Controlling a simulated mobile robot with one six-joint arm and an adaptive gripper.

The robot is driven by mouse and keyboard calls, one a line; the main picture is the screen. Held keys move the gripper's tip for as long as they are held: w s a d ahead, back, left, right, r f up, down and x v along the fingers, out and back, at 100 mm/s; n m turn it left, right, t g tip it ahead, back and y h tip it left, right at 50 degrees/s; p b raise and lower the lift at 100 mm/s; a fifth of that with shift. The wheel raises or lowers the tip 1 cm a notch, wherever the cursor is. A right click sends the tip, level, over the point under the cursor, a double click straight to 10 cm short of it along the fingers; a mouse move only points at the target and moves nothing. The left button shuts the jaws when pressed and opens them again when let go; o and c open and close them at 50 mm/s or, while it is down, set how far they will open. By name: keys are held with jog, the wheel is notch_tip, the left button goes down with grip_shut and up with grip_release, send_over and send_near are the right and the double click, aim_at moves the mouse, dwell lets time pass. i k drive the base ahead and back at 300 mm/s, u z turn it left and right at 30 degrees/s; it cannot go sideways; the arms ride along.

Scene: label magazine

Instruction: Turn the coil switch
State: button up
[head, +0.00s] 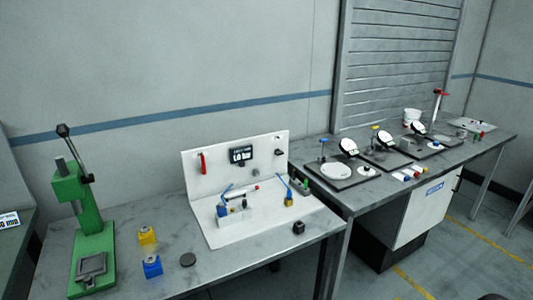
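I cannot tell for sure which part is the coil switch. A white L-shaped station (225,160) stands on the near table, with an upright back panel. The panel carries a red handle-like part (202,163), a dark display (240,155) and small dark fittings (278,150) at its right. On its base are a white block with blue and dark parts (233,212) and a yellow-and-blue part (289,199). A small black cube (298,228) sits near the base's front right edge. My gripper is not in view.
A green lever press (70,190) stands at the left of the near table (205,280). Yellow (147,236) and blue (152,266) blocks and a dark disc (187,259) lie before the station. A second table at right bears several round-plate stations (337,171).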

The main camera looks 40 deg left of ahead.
aim_at(278, 152)
jog(key=u, duration=0.6)
jog(key=i, duration=0.75)
jog(key=u, duration=0.4)
